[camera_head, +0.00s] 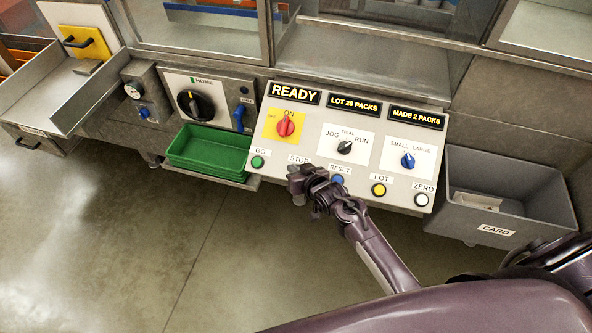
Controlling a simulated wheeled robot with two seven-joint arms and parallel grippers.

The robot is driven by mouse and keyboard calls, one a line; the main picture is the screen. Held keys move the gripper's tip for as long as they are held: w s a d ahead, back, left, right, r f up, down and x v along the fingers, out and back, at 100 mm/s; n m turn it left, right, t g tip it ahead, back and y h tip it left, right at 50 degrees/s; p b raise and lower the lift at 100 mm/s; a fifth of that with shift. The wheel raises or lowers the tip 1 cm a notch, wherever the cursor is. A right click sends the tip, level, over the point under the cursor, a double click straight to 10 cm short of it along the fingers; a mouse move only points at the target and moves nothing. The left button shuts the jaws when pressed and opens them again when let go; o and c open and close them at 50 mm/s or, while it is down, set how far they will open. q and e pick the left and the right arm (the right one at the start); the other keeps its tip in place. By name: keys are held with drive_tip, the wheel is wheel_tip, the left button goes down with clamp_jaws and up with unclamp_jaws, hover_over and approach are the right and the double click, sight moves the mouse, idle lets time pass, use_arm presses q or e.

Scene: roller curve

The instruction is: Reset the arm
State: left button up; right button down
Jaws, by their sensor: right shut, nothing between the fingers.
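My right arm (378,254) reaches in from the lower right. Its gripper (298,180) is shut and empty, in front of the lower edge of the sloped control panel (318,138). It covers the button under the STOP label. The blue RESET button (337,180) shows just right of the gripper; I cannot tell whether they touch. My left gripper is not in view.
The panel has a red ON/OFF knob (286,125), a black JOG/RUN knob (345,147) and a blue SMALL/LARGE knob (407,160). A green tray (208,150) sits left, a grey CARD bin (548,222) right. The floor (130,255) is clear.

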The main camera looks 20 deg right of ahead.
idle(0.3)
drive_tip(key=s+d+f+n+g+h+b, duration=0.1)
drive_tip(key=s+f+g+b, duration=0.2)
drive_tip(key=s+f, duration=0.9)
drive_tip(key=s+d+f+g+b, duration=0.1)
drive_tip(key=s+f+g+b, duration=0.15)
drive_tip(key=s+f, duration=1.05)
drive_tip(key=s+d+f+g+h+b, duration=0.1)
drive_tip(key=s+d+f+g, duration=0.1)
drive_tip(key=s+f, duration=0.7)
drive_tip(key=s+d+f+n+g+b, duration=0.1)
drive_tip(key=s+f+g+b, duration=0.1)
drive_tip(key=s+f, duration=0.7)
drive_tip(key=s+g, duration=0.1)
drive_tip(key=s, duration=0.4)
drive_tip(key=shift+d+n+g+h+b, duration=0.3)
drive_tip(key=shift+d+g+h, duration=0.05)
drive_tip(key=shift+h, duration=0.05)
